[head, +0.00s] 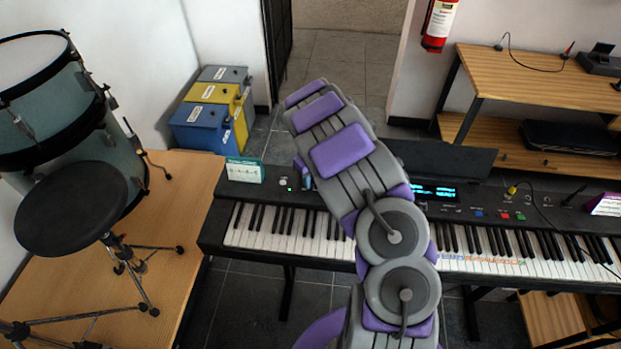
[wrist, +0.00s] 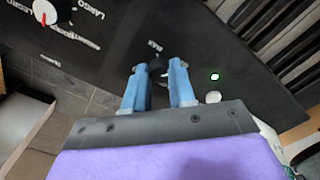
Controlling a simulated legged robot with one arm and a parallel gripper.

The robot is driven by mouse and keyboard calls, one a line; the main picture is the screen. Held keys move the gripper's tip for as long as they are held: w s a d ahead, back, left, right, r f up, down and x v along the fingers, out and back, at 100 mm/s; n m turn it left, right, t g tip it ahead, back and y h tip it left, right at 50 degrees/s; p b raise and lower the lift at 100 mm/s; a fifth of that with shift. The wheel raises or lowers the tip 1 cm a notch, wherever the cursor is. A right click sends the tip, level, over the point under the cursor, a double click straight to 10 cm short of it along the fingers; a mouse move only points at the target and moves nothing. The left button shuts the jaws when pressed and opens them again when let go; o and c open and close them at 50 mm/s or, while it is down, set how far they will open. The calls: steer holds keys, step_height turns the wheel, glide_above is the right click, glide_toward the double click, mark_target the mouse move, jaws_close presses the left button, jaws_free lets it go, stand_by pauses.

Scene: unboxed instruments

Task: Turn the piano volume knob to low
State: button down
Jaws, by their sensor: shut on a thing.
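The piano (head: 480,205), a black electric keyboard, stretches across the head view, with my arm crossing over it. In the wrist view my gripper (wrist: 159,70) has its two blue fingers on either side of a small dark knob (wrist: 159,62) on the black panel, closed on it. A small light label is printed just beyond the knob. The fingers cover much of the knob, so where it points cannot be told. In the head view only a bit of my gripper (head: 306,182) shows beside my arm, at the panel's left part.
A tempo knob with a red pointer (wrist: 45,12) sits on the panel near the gripper. A green light (wrist: 214,77) and a pale button (wrist: 213,97) lie right of the fingers. A small sign (head: 244,171) stands at the piano's left end. Drums (head: 70,110) stand left.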

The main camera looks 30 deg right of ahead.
steer(key=shift+r, duration=0.1)
steer(key=m+p, duration=0.2)
steer(key=m, duration=0.2)
steer(key=shift+w, duration=0.1)
steer(key=m+p, duration=0.1)
steer(key=m, duration=0.3)
steer(key=shift+m, duration=0.3)
steer(key=m+p, duration=0.1)
steer(key=m, duration=0.8)
steer(key=shift+w+p, duration=0.1)
steer(key=shift+p, duration=0.3)
steer(key=shift+r, duration=0.1)
steer(key=c, duration=1.3)
jaws_free()
steer(key=o, duration=0.4)
steer(key=shift+c, duration=0.2)
